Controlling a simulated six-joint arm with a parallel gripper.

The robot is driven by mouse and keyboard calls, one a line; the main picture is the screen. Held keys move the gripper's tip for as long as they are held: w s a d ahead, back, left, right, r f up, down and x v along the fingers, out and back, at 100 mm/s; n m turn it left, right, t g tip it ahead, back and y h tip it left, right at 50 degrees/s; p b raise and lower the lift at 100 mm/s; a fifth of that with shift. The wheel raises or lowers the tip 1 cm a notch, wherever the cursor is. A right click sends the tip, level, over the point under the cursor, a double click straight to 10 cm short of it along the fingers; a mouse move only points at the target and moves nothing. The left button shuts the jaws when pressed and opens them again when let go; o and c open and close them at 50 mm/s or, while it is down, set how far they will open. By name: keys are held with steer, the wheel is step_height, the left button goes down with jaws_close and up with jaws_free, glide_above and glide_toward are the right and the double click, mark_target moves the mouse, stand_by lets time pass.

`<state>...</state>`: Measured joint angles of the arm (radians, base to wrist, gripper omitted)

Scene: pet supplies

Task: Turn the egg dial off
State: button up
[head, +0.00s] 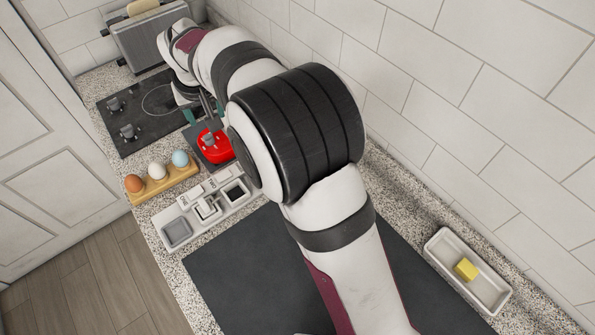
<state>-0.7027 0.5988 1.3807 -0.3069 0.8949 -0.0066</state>
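A black cooktop (155,113) lies at the back left of the counter, with a ring marking on it. Two grey knobs stand on its left part, one farther (114,104) and one nearer (128,132); I cannot tell which is the egg dial or how either is set. My gripper (203,113) points down at the cooktop's right side, well apart from both knobs. Small teal parts show on either side there, but my arm covers much of it, and its opening is unclear. A red object (215,146) on a dark base sits just in front of it.
A wooden holder (165,186) carries a brown, a white and a pale blue egg. A white compartment unit (204,208) stands before it. A grey toaster (146,42) is at the back. A white tray (440,243) with a yellow block (466,269) lies right of a dark mat (230,280).

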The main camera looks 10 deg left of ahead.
steer(key=s+d+f+m, duration=0.1)
steer(key=s+d+m, duration=0.1)
steer(key=d, duration=0.4)
steer(key=s+d+f+m+t, duration=0.1)
steer(key=s+d+m, duration=0.1)
steer(key=s+d, duration=0.2)
steer(key=s+d+f+m, duration=0.1)
steer(key=s+d, duration=0.3)
steer(key=d, duration=0.6)
steer(key=shift+f+m+t, duration=0.3)
steer(key=shift+m, duration=0.2)
steer(key=shift+s+d, duration=0.1)
steer(key=s+d+r+m+g, duration=0.2)
steer(key=s+d, duration=0.3)
steer(key=s, duration=0.4)
steer(key=s+d+r+m+g, duration=0.3)
steer(key=s+d, duration=0.3)
steer(key=s, duration=0.4)
steer(key=shift+s+r+m+g+h, duration=0.2)
steer(key=shift+s+m+g+h, duration=0.1)
steer(key=shift+h, duration=0.1)
